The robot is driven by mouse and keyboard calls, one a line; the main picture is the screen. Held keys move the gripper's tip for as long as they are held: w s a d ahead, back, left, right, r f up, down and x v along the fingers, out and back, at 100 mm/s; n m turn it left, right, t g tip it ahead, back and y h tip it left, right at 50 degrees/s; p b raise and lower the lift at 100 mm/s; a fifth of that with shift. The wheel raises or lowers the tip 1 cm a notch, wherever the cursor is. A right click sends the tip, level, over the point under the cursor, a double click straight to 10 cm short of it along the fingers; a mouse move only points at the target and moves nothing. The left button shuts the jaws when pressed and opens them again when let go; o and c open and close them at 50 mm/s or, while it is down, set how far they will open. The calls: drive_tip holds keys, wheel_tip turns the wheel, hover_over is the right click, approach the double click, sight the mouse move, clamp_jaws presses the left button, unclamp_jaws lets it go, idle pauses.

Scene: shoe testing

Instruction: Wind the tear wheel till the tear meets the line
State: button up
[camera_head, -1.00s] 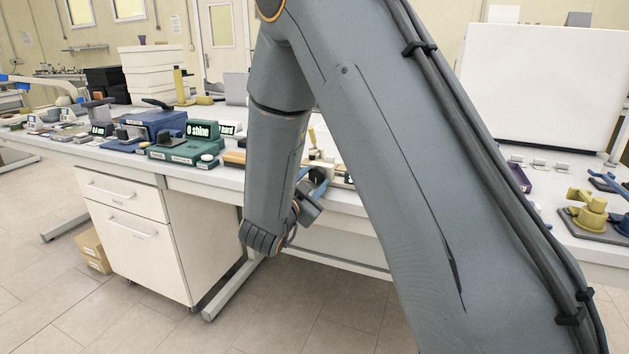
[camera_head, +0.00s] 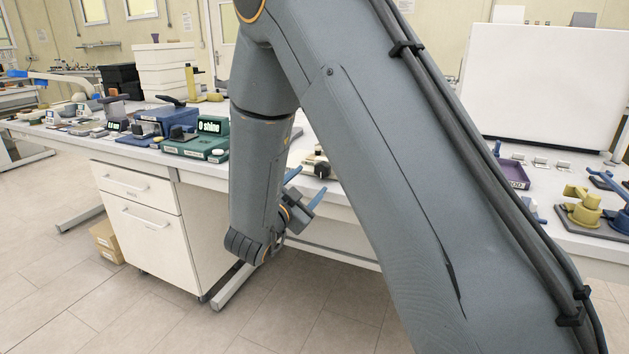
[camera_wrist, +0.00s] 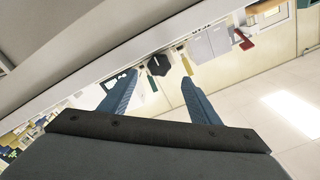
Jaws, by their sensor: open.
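My gripper (camera_head: 306,198) has two blue fingers and is open and empty, in front of the table's front edge in the head view. In the wrist view the two fingers of my gripper (camera_wrist: 158,78) stand apart. A dark faceted knob (camera_wrist: 158,65) shows between and beyond their tips, not touched as far as I can see; it may be the tear wheel. Pale grey panels (camera_wrist: 210,42) and a red piece (camera_wrist: 243,40) are to its right. In the head view a pale device (camera_head: 318,164) with a dark part is partly hidden by my arm. I cannot make out the tear or the line.
A green unit reading "0 shine" (camera_head: 213,126) and a blue unit (camera_head: 165,120) stand on the table to the left. A purple tray (camera_head: 514,172) and yellow fixtures (camera_head: 583,208) are at the right. A white drawer cabinet (camera_head: 137,212) is below the table. Floor in front is clear.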

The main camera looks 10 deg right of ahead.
sight(321, 171)
drive_tip(key=shift+s+a, duration=0.3)
drive_tip(key=shift+s, duration=0.2)
drive_tip(key=shift+d+p, duration=0.15)
drive_tip(key=shift+p, duration=0.15)
drive_tip(key=shift+w+d+f+n+p, duration=0.1)
drive_tip(key=shift+w+d+n+p, duration=0.75)
drive_tip(key=shift+w+n+p, duration=0.9)
drive_tip(key=shift+w+d+f+n+p, duration=0.1)
drive_tip(key=shift+w+d+n+p, duration=0.95)
drive_tip(key=shift+p, duration=1.4)
drive_tip(key=shift+w+d+n+p, duration=0.65)
drive_tip(key=shift+w+n+p, duration=0.2)
drive_tip(key=shift+n+p, duration=1.05)
drive_tip(key=shift+m, duration=0.3)
drive_tip(key=c, duration=1.1)
